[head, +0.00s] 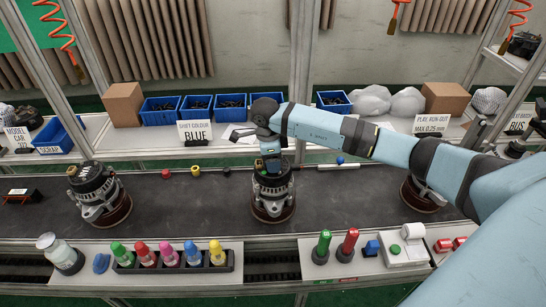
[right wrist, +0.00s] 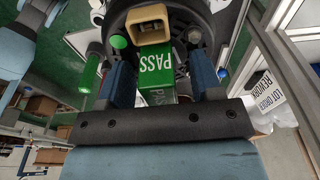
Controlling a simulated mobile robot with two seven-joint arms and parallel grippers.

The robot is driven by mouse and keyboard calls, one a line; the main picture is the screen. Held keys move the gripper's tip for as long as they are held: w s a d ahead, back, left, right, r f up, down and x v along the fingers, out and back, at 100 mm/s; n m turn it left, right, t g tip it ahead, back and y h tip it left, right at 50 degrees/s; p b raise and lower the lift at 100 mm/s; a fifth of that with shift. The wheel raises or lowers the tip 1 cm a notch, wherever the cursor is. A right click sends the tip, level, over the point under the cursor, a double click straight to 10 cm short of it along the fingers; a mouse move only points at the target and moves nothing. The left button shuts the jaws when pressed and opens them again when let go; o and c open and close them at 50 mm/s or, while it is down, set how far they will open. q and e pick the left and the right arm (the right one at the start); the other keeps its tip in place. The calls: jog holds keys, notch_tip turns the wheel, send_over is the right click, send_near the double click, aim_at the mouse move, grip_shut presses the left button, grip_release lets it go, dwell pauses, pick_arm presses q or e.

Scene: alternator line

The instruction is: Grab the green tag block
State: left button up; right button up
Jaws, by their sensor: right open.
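The green tag block (right wrist: 160,62), lettered PASS, shows in the right wrist view between my right gripper's two blue fingers. A tan connector-like piece (right wrist: 148,22) sits just beyond it, against a dark round body. My right gripper (right wrist: 162,80) is open, with one finger on each side of the block. I cannot tell whether either finger touches it. In the head view my right gripper (head: 270,158) points down at the top of the middle alternator (head: 272,195), and the tag block is hidden there. My left gripper is not in view.
Other alternators stand on the dark belt at left (head: 97,195) and right (head: 422,195). In front are a rack of coloured bottles (head: 172,268), a green stamp (head: 323,243) and a red stamp (head: 349,243). Blue bins (head: 160,112) line the back shelf.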

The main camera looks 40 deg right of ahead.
jog(key=c, duration=1)
jog(key=shift+r, duration=0.15)
